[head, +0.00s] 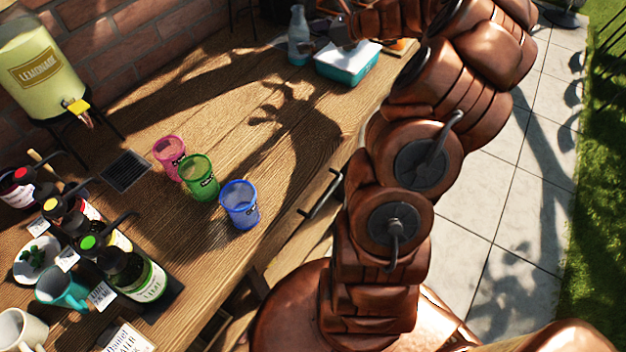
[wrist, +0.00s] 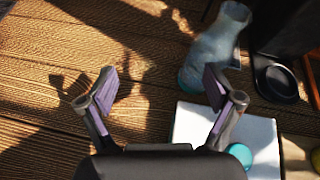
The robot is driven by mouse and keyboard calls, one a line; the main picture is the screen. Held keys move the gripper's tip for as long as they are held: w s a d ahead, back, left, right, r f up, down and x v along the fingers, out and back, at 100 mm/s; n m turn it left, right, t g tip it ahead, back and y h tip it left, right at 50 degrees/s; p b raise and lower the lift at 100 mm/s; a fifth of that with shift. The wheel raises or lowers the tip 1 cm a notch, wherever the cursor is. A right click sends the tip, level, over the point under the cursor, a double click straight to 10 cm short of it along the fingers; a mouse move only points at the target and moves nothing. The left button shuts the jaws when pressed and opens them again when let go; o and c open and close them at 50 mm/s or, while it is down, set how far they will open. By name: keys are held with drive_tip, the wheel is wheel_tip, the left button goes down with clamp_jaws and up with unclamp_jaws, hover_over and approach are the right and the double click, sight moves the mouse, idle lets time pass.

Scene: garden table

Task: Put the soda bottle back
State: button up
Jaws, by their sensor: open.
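A pale blue-grey translucent bottle (head: 299,38), which looks like the soda bottle, stands upright at the far end of the wooden table. In the wrist view the bottle (wrist: 216,48) is at the upper right, just beyond my right finger and outside the gap between the fingers. In the head view my gripper (head: 326,38) is small and dark, just right of the bottle. I cannot tell whether the right finger touches the bottle.
A teal box with a white lid (head: 347,60) is close to the gripper; its lid (wrist: 262,135) shows at lower right. A black stand (wrist: 275,78) is beside the bottle. Pink (head: 170,150), green (head: 199,180) and blue (head: 239,206) cups stand mid-table. Planks beyond them are clear.

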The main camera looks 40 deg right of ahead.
drive_tip(key=s+a+r+n+g+y, duration=0.15)
drive_tip(key=a+n, duration=0.25)
drive_tip(key=a, duration=0.5)
drive_tip(key=s+a+r+n+g+y, duration=0.1)
drive_tip(key=s+a+n+g, duration=0.2)
drive_tip(key=a, duration=0.7)
drive_tip(key=s+a+n+g, duration=0.4)
drive_tip(key=s+a+n, duration=0.4)
drive_tip(key=a, duration=0.3)
drive_tip(key=s+a+f+n+g+h, duration=0.2)
drive_tip(key=s+n, duration=0.2)
drive_tip(key=s, duration=0.3)
drive_tip(key=s+a+f+n+g+h, duration=0.1)
drive_tip(key=s+a+n+h, duration=0.15)
drive_tip(key=s, duration=0.45)
drive_tip(key=s+d+f+n+g+h, duration=0.1)
drive_tip(key=s+d+n+h, duration=0.1)
drive_tip(key=s, duration=0.4)
drive_tip(key=s+d+f+n+h, duration=0.1)
drive_tip(key=s+d+n+h, duration=0.1)
drive_tip(key=s+n, duration=0.3)
drive_tip(key=shift+s+d+f+g, duration=0.25)
drive_tip(key=shift+s+d+g, duration=0.15)
drive_tip(key=shift+s, duration=0.65)
drive_tip(key=shift+n, duration=0.25)
